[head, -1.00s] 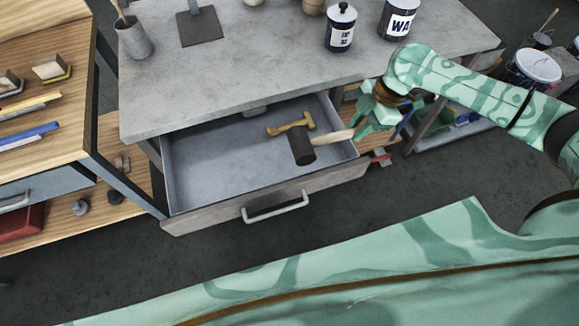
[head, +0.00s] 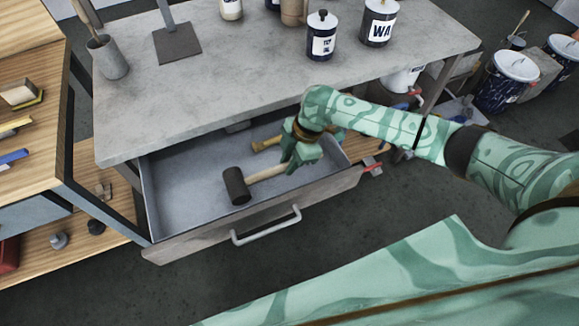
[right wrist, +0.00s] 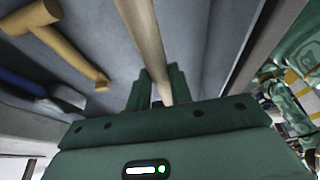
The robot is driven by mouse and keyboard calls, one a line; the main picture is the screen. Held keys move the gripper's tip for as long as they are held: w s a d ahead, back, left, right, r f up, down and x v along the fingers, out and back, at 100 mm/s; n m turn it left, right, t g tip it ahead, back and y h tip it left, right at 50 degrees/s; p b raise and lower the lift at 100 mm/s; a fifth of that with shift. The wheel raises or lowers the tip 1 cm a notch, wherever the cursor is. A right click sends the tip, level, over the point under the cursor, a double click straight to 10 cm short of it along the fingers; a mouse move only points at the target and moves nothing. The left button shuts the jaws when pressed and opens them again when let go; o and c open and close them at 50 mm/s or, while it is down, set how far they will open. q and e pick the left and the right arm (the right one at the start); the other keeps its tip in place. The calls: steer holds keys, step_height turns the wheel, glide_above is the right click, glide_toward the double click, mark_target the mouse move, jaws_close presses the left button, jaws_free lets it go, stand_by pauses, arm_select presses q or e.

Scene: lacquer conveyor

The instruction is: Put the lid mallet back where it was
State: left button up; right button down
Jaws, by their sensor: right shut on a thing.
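The lid mallet (head: 236,186) has a dark cylindrical head and a pale wooden handle. My right gripper (head: 296,160) is shut on the handle, near its end away from the head. In the head view the mallet lies over the inside of the open drawer (head: 180,180), head toward the left. I cannot tell whether it touches the drawer floor. In the right wrist view the handle (right wrist: 143,40) runs up between the fingers (right wrist: 157,92); the mallet head is out of that view. My left gripper is not in view.
A yellow-brown tool (right wrist: 60,45) lies in the drawer beside the handle; it is partly hidden behind my gripper in the head view (head: 262,145). The drawer's left part is clear. The grey tabletop (head: 220,75) above holds cans (head: 322,38) and a cup (head: 108,58).

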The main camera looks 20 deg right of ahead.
step_height(320, 180, down, 3)
steer(key=shift+f+b, duration=0.1)
steer(key=shift+b, duration=0.45)
steer(key=c, duration=1.3)
jaws_free()
steer(key=shift+o, duration=0.2)
steer(key=shift+d+r, duration=0.1)
steer(key=shift+r, duration=0.15)
steer(key=p+v, duration=0.4)
steer(key=v, duration=0.7)
steer(key=shift+d+r, duration=0.15)
steer(key=shift+r, duration=0.2)
